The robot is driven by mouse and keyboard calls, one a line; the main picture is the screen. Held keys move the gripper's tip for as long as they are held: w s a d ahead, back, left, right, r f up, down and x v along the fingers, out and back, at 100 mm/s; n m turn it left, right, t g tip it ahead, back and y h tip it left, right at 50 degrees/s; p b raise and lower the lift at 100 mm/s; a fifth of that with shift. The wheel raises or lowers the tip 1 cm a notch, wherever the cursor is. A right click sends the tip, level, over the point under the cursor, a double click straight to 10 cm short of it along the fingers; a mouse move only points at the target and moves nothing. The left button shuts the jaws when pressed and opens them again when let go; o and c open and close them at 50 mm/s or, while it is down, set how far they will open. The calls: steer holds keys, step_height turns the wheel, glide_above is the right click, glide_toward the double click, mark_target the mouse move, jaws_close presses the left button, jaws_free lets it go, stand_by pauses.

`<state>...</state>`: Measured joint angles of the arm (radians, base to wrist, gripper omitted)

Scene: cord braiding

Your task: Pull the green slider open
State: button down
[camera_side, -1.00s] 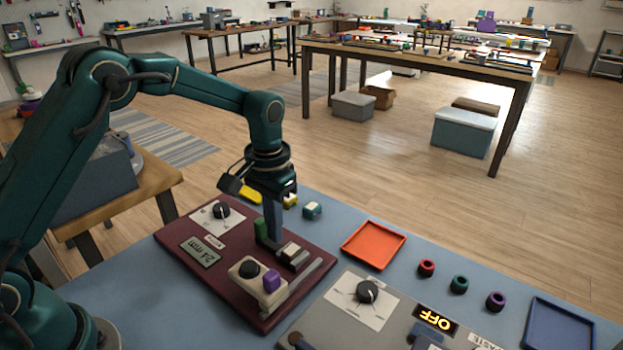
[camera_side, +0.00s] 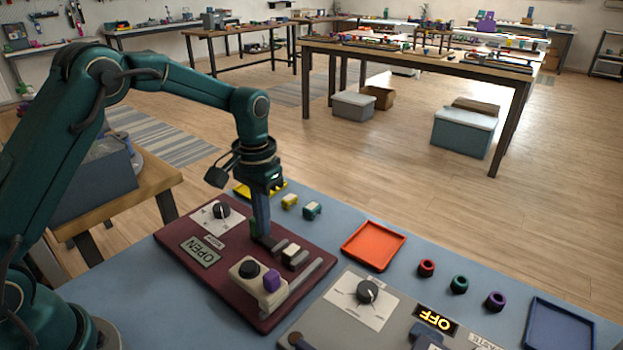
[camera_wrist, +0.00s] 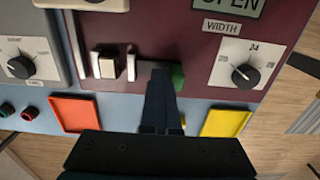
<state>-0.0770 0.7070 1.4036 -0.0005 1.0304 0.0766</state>
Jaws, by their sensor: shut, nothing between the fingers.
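The green slider (camera_wrist: 178,77) shows in the wrist view as a small green block on the maroon panel (camera_wrist: 196,45). It is just right of my fingertips and looks in contact with them. In the side view only a sliver of green shows behind the fingers. My gripper (camera_side: 266,240) is shut and empty, pointing down with its tips low at the panel; in the wrist view its fingers (camera_wrist: 160,88) reach up to the panel. The panel display (camera_side: 200,251) reads OPEN.
On the panel are a dial (camera_side: 222,209), a cream block with a black knob (camera_side: 249,270) and purple button (camera_side: 272,281), and pale blocks (camera_side: 294,255) beside a grey rail (camera_side: 307,285). An orange tray (camera_side: 374,245) and a grey panel reading OFF (camera_side: 437,320) lie to the right.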

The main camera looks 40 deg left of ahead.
steer(key=shift+a, duration=0.45)
steer(key=shift+d, duration=0.15)
steer(key=shift+d+r, duration=0.1)
steer(key=shift+d, duration=0.45)
step_height(320, 180, up, 11)
stand_by(0.6)
